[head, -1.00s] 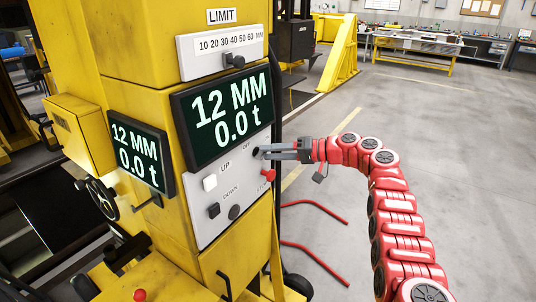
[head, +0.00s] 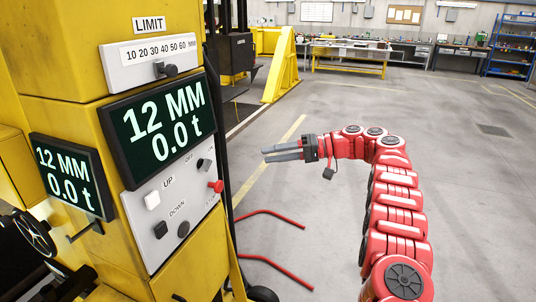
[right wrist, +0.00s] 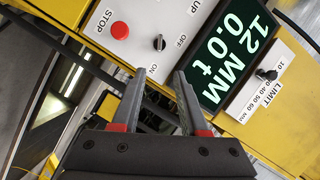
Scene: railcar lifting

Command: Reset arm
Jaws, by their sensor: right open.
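My right gripper (head: 264,154) is open and empty, held in the air to the right of the yellow machine's control panel (head: 140,212). A gap shows between its fingertips and the panel. The right wrist view shows the two grey fingers (right wrist: 160,76) spread, pointing towards the panel. The black ON/OFF knob (head: 204,164) is uncovered; it also shows in the right wrist view (right wrist: 159,42). The red stop button (head: 215,186) is below it. The display (head: 160,127) reads 12 MM and 0.0 t. My left gripper is out of view.
The limit slider (head: 170,70) is above the display. White UP (head: 152,200) and black DOWN (head: 161,230) buttons are on the panel. Red bars (head: 275,260) lie low beside the machine. The grey floor (head: 460,200) to the right is open. Workbenches line the back wall.

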